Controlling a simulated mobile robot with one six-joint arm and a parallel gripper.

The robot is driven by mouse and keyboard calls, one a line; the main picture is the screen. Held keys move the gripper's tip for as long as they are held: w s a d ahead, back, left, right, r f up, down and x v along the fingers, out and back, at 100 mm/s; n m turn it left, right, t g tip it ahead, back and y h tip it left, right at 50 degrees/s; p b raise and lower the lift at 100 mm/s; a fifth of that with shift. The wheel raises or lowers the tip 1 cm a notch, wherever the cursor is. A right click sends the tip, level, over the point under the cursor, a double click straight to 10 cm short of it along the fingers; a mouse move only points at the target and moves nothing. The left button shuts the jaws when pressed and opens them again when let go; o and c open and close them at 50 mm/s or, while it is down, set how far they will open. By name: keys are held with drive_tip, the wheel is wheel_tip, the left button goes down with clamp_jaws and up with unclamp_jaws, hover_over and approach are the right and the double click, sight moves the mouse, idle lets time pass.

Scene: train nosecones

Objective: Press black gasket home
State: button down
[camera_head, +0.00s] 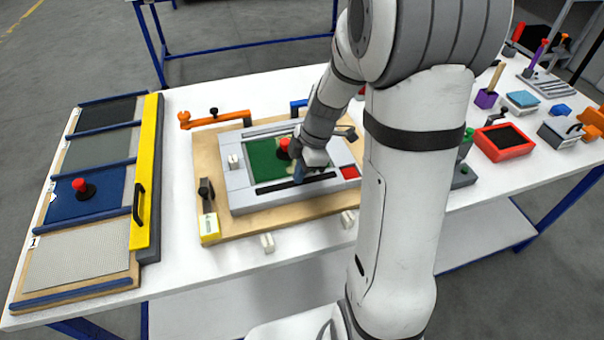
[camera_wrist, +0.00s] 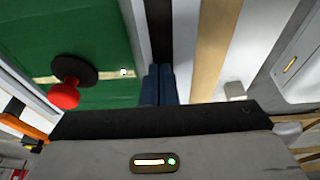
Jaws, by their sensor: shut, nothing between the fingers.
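The black gasket (camera_head: 275,187) is a long dark strip along the front side of the green panel (camera_head: 263,160), in the grey frame (camera_head: 240,197). In the wrist view the gasket (camera_wrist: 162,35) runs up from my fingertips, beside the green panel (camera_wrist: 95,25). I cannot tell how deep it sits. My gripper (camera_head: 298,176) points down at the strip near its middle. Its blue fingers (camera_wrist: 158,80) are together with nothing between them. They look on or just above the gasket; contact is unclear, and the part under them is hidden.
A red knob on a black disc (camera_wrist: 68,92) stands on the green panel close to my gripper. The frame lies on a wooden board (camera_head: 204,150) with an orange clamp (camera_head: 215,121). A rack of panels with a yellow bar (camera_head: 147,175) is at left. Bins and tools stand at right.

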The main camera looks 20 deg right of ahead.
sight(311, 178)
drive_tip(key=shift+s+f, duration=0.35)
drive_tip(key=shift+f, duration=0.3)
drive_tip(key=shift+r, duration=0.1)
drive_tip(key=r, duration=0.2)
drive_tip(key=r+p, duration=0.2)
drive_tip(key=r, duration=0.1)
drive_tip(key=shift+w+r, duration=0.35)
drive_tip(key=v, duration=0.9)
drive_tip(key=shift+d+b, duration=0.2)
drive_tip(key=shift+b, duration=0.15)
drive_tip(key=shift+w+r, duration=0.1)
drive_tip(key=s+a+m+t+h, duration=0.2)
drive_tip(key=s+a+m+h, duration=0.1)
drive_tip(key=s+m, duration=1.1)
drive_tip(key=m, duration=0.4)
drive_tip(key=shift+s+t, duration=0.3)
drive_tip(key=shift+s, duration=0.05)
